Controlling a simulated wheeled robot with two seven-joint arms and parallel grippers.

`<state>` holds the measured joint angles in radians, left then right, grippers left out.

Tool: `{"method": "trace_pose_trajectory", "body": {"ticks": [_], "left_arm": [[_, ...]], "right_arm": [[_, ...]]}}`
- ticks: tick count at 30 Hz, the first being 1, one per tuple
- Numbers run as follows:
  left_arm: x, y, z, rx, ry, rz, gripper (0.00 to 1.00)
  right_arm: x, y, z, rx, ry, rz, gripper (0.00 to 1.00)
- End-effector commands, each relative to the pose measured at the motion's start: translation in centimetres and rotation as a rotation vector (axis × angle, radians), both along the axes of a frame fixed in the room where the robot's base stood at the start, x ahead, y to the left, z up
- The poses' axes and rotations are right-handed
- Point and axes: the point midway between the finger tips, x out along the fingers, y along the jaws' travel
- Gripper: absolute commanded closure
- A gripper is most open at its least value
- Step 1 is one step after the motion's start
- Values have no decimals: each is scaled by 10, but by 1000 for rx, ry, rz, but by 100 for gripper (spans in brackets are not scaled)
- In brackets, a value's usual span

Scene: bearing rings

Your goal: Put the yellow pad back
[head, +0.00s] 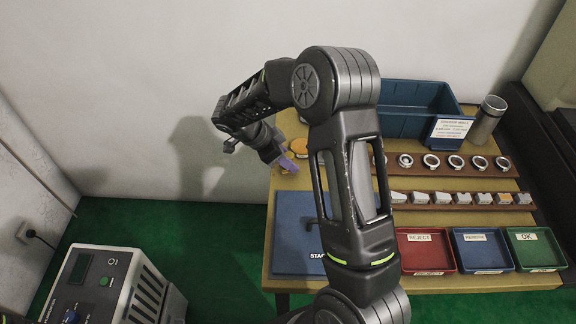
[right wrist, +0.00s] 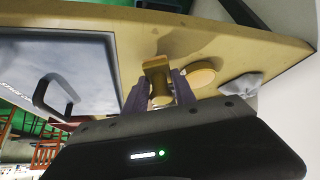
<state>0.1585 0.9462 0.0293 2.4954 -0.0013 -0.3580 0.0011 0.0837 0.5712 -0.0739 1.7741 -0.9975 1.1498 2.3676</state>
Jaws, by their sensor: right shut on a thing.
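My right gripper (right wrist: 160,92) is shut on a yellow-gold piece (right wrist: 156,67), which looks like the yellow pad. The piece has a flat, blocky end and a rounded part between the purple fingers. In the head view my right gripper (head: 283,163) is low over the back left corner of the table, and its fingers largely hide the piece. I cannot tell whether the piece touches the table. A round orange-yellow disc (right wrist: 197,75) lies beside the fingers; it also shows in the head view (head: 299,146). My left gripper is out of view.
A crumpled grey cloth (right wrist: 243,86) lies beyond the disc. A blue bin (head: 400,122), a metal cup (head: 487,120), rows of rings (head: 430,161), and red (head: 425,252), blue (head: 482,250) and green (head: 535,248) trays stand right.

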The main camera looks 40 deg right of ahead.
Motion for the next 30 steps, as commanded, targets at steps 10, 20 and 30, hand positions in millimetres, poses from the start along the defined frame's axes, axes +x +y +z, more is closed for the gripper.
{"method": "trace_pose_trajectory", "body": {"ticks": [10,20,30], "left_arm": [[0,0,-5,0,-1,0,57],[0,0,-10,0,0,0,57],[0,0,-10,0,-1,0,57]], "right_arm": [[0,0,-20,0,-1,0,100],[0,0,-23,-1,0,1,62],[0,0,-23,-1,0,0,46]]}}
